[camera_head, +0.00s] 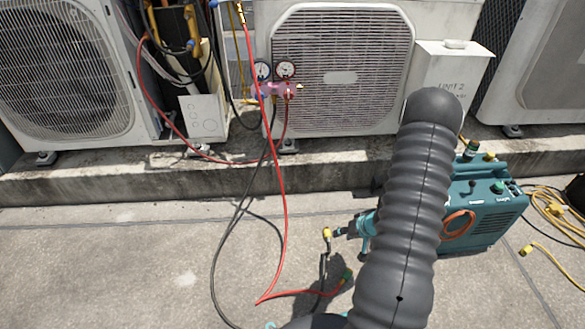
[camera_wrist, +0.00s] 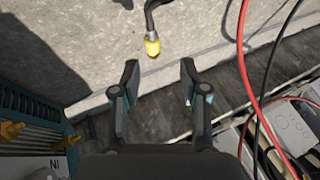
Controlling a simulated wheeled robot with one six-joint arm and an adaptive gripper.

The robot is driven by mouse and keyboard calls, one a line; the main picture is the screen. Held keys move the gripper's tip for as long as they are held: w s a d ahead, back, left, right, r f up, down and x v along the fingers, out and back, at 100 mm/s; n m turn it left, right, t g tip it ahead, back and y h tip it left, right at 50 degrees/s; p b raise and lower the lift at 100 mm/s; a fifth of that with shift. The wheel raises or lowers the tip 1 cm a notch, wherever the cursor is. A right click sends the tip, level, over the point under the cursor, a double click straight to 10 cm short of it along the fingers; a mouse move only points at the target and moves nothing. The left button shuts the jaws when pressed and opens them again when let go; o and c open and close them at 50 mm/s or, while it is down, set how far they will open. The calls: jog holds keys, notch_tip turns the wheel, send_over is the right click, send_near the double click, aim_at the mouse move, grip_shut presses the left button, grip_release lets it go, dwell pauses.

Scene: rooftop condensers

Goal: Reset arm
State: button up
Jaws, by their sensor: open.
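My gripper (camera_wrist: 159,78) is open in the wrist view, its two dark fingers apart with nothing between them. A yellow hose fitting (camera_wrist: 152,45) on a dark hose lies just beyond the fingertips, apart from them. The same yellow fitting (camera_head: 327,235) shows in the head view, left of my arm. My dark ribbed arm rises through the right half of the head view and hides part of the teal machine (camera_head: 485,212). In the head view my gripper is mostly hidden behind the arm.
Condenser units (camera_head: 340,70) stand on a concrete ledge (camera_head: 120,175) at the back. A gauge manifold (camera_head: 275,88) hangs before the middle one. A red hose (camera_head: 280,200) and a black hose (camera_head: 222,240) trail to the floor. Yellow hoses (camera_head: 555,210) lie at right. The left floor is clear.

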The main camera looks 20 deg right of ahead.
jog(key=s+d+f+n+g+h, duration=0.1)
jog(key=s+d+f+g+h, duration=0.15)
jog(key=s+d, duration=0.35)
jog(key=s+r+g+h+p, duration=0.1)
jog(key=s+r+g+h, duration=0.3)
jog(key=r, duration=0.9)
jog(key=s+a+r+n+t+y+p, duration=0.1)
jog(key=s+a+r+t+p, duration=0.1)
jog(key=a+r, duration=0.7)
jog(key=s+a+r+t+y+p, duration=0.1)
jog(key=a+r, duration=0.8)
jog(key=r, duration=1.1)
jog(key=s+a+r+n+t+y+p, duration=0.1)
jog(key=s+a+r+t+p, duration=0.2)
jog(key=a+r, duration=0.6)
jog(key=s+r+p, duration=0.2)
jog(key=s+r, duration=0.1)
jog(key=r, duration=0.2)
jog(key=shift+s+r+n, duration=0.25)
jog(key=shift+s+n, duration=0.05)
jog(key=shift+s, duration=0.1)
